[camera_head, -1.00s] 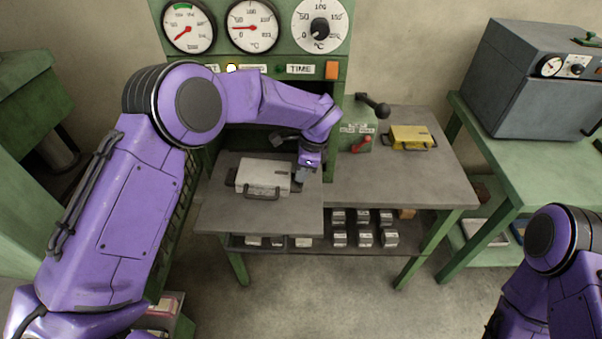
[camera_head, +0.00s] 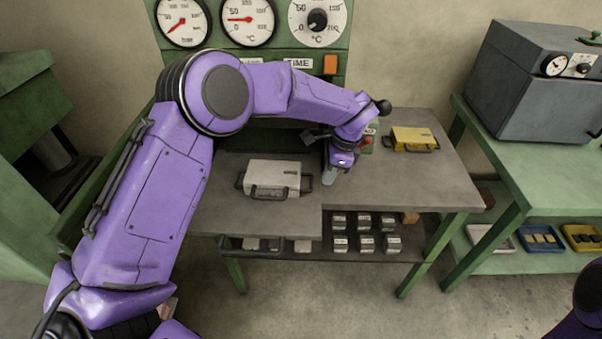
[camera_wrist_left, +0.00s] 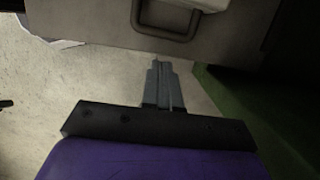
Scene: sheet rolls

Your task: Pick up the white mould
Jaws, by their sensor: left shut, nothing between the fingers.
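The white mould (camera_head: 273,174) is a flat whitish box with dark handles. It lies on the grey plate (camera_head: 218,208) at the left of the workbench. My left gripper (camera_head: 329,177) is just right of the mould, close to its right handle, pointing down with its fingers shut and empty. In the left wrist view the shut fingers (camera_wrist_left: 164,85) point at a grey body with a handle along the top edge; I cannot tell which thing that is. My right gripper is out of view; only a bit of that arm shows at the lower right corner.
A yellow mould (camera_head: 411,139) lies on the bench's right half. A black-knobbed lever (camera_head: 382,107) and the green gauge panel (camera_head: 278,45) stand behind. A grey oven (camera_head: 540,80) stands on the right table.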

